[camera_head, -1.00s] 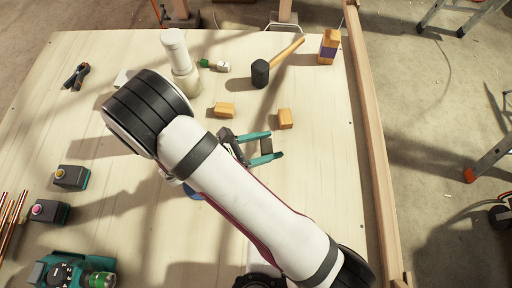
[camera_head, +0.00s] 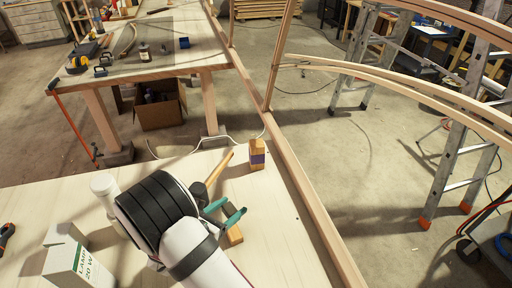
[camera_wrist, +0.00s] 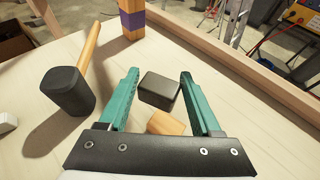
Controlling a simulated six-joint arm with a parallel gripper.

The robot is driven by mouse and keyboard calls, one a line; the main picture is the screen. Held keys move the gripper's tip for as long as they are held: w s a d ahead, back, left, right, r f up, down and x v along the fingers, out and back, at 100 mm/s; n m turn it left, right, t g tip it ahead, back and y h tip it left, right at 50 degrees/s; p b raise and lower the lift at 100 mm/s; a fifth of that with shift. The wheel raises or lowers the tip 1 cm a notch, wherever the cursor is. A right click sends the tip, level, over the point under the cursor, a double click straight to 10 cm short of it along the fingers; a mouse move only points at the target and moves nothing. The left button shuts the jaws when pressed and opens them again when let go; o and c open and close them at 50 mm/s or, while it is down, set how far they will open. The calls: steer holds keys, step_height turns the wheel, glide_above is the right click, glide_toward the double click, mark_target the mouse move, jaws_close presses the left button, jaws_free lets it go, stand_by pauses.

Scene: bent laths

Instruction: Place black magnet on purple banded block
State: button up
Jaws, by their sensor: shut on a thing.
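The black magnet (camera_wrist: 160,90) is a small dark block between the two green fingers of my gripper (camera_wrist: 161,92) in the wrist view. My gripper is shut on it and holds it above the table. The purple banded block (camera_head: 257,155) is a wooden block with a purple band, standing upright near the table's far right corner. It also shows at the top of the wrist view (camera_wrist: 132,20), ahead of the gripper and apart from it.
A mallet (camera_wrist: 68,92) with a black head lies left of the gripper. A small plain wooden block (camera_wrist: 167,123) lies below the magnet. A white lamp box (camera_head: 72,262) stands at the left. A wooden rail (camera_head: 300,205) runs along the table's right side.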

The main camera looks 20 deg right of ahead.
steer(key=w+d+r+n+t+y, duration=0.1)
steer(key=w, duration=0.5)
steer(key=w+d+r+n+t+y, duration=0.1)
steer(key=w+d+r, duration=0.1)
steer(key=w, duration=0.3)
step_height(320, 180, up, 8)
steer(key=n+t+y, duration=0.1)
steer(key=n+y, duration=0.2)
glide_above(257, 143)
step_height(257, 143, down, 8)
steer(key=shift+r, duration=0.15)
steer(key=o, duration=1.5)
